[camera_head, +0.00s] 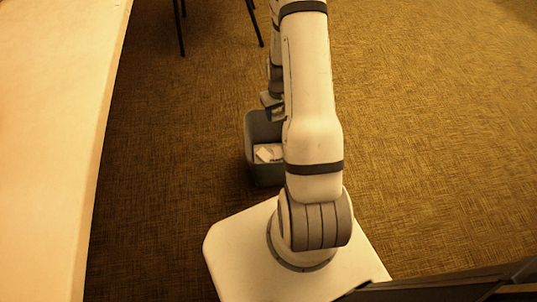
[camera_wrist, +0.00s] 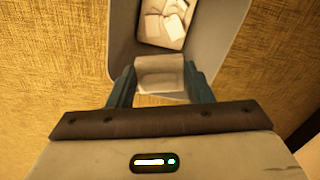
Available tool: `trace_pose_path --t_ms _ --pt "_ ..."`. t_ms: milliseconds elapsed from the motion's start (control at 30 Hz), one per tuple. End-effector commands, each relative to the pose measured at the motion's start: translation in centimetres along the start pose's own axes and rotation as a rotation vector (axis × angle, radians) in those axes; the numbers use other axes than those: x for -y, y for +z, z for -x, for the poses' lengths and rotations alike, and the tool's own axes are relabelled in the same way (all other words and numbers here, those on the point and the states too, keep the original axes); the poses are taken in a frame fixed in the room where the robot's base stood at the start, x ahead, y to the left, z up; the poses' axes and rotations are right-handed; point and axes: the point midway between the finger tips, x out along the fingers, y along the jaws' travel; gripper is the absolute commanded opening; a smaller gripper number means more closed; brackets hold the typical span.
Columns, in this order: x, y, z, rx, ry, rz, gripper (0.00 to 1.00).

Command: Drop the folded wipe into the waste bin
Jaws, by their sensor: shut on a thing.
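My gripper (camera_wrist: 160,85) is shut on the folded wipe (camera_wrist: 160,75), a pale, flat square between the two dark fingers in the wrist view. The grey waste bin (camera_head: 263,172) stands on the carpet just beyond my base in the head view, partly hidden by my arm. It also shows in the wrist view (camera_wrist: 122,40), with several pale pieces of paper (camera_wrist: 165,20) lying at its bottom. The wipe appears in front of the near part of the bin in the wrist view; its height over the rim is hard to judge. In the head view my arm largely hides the gripper.
A long pale counter (camera_head: 55,130) runs along the left side in the head view. Thin dark furniture legs (camera_head: 181,28) stand beyond the bin. The brown carpet (camera_head: 430,130) to the right is clear.

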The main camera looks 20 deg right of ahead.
Motion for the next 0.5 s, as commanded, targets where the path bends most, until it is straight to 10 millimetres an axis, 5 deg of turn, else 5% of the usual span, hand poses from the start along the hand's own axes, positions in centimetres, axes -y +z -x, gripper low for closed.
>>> trace_pose_path --t_ms 500 --pt "0.1 0.0 -5.4 0.0 0.0 0.001 0.25"
